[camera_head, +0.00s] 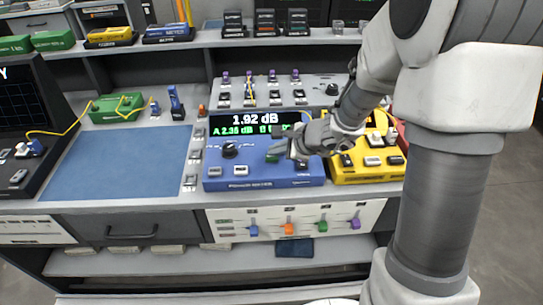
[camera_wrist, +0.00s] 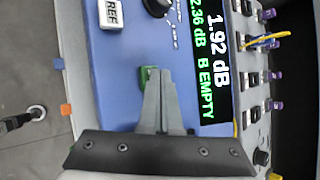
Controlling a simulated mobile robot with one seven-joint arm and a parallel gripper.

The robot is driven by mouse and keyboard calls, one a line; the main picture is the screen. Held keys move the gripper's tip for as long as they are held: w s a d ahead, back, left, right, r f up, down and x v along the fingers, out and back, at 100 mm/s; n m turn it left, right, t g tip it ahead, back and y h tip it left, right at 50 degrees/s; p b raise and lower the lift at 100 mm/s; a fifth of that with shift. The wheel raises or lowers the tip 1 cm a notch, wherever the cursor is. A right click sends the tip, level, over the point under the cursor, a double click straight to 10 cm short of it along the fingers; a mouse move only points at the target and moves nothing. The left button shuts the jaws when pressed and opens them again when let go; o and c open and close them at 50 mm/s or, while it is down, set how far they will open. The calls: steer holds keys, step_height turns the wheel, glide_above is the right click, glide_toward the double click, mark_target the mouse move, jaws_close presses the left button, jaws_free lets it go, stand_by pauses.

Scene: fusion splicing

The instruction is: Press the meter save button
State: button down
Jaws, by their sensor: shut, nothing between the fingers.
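The blue power meter (camera_head: 240,185) stands on the bench, its screen (camera_head: 255,122) reading 1.92 dB in white above green text. A green button (camera_head: 271,158) on its front panel also shows in the wrist view (camera_wrist: 145,78); I cannot read a label on it. My gripper (camera_head: 279,149) is shut and empty over the meter panel. In the wrist view its fingertips (camera_wrist: 157,72) overlap the green button and hide part of it. I cannot tell whether they touch it. The black knob (camera_head: 230,149) and the white REF button (camera_wrist: 112,15) are beside it.
A yellow device (camera_head: 365,175) stands right of the meter, partly behind my arm. A blue mat (camera_head: 115,160) lies left, with a green device (camera_head: 117,107) behind it. A panel with purple connectors (camera_head: 249,76) stands behind the meter. Coloured sliders (camera_head: 288,228) are below the bench edge.

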mark_target(276, 158)
steer(key=shift+f, duration=0.2)
steer(key=shift+r, duration=0.1)
stand_by(0.4)
steer(key=shift+r+p, duration=0.4)
steer(key=shift+r, duration=0.4)
step_height(276, 158, up, 5)
steer(key=p, duration=0.4)
stand_by(0.7)
